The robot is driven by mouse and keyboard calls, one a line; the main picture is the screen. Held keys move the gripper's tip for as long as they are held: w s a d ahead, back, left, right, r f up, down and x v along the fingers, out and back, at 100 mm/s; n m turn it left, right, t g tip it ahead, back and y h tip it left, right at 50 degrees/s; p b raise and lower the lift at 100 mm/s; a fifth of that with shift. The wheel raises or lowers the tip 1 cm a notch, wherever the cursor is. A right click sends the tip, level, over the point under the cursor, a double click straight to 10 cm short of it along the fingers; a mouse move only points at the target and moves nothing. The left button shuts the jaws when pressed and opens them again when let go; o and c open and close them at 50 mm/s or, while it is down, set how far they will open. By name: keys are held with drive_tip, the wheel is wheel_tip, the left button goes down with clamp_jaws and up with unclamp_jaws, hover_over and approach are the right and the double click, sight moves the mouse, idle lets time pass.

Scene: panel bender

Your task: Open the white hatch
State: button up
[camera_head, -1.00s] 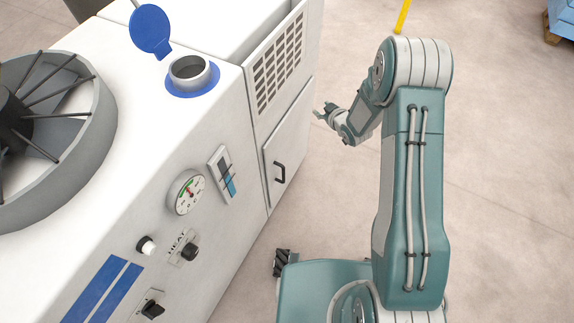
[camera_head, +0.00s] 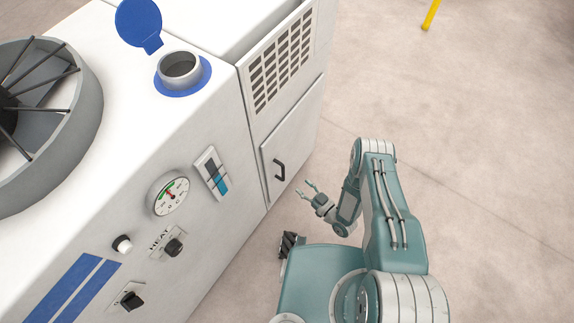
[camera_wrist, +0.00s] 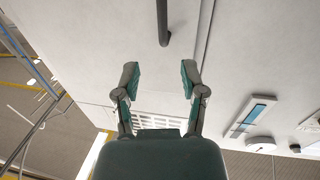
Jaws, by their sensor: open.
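The white hatch (camera_head: 293,140) is a flat panel low on the side of the white machine, below a vent grille. It looks closed. Its dark bar handle (camera_head: 279,170) sits near the hatch's left edge. My gripper (camera_head: 307,188) is open and empty, a little right of and below the handle, apart from it. In the wrist view my gripper (camera_wrist: 158,80) has its two fingers spread, with the handle (camera_wrist: 162,22) ahead between and beyond the fingertips. The hatch surface (camera_wrist: 100,40) fills much of that view, and a seam runs right of the handle.
The machine's front carries a round gauge (camera_head: 169,194), a level indicator (camera_head: 212,173) and knobs (camera_head: 173,246). A filler neck (camera_head: 181,70) with a raised blue cap and a large fan (camera_head: 50,110) are on top. A yellow post (camera_head: 431,15) stands far back.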

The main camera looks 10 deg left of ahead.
sight(283, 169)
drive_tip(key=x, duration=1.1)
drive_tip(key=shift+s+f, duration=0.1)
drive_tip(key=shift+s, duration=0.05)
clamp_jaws()
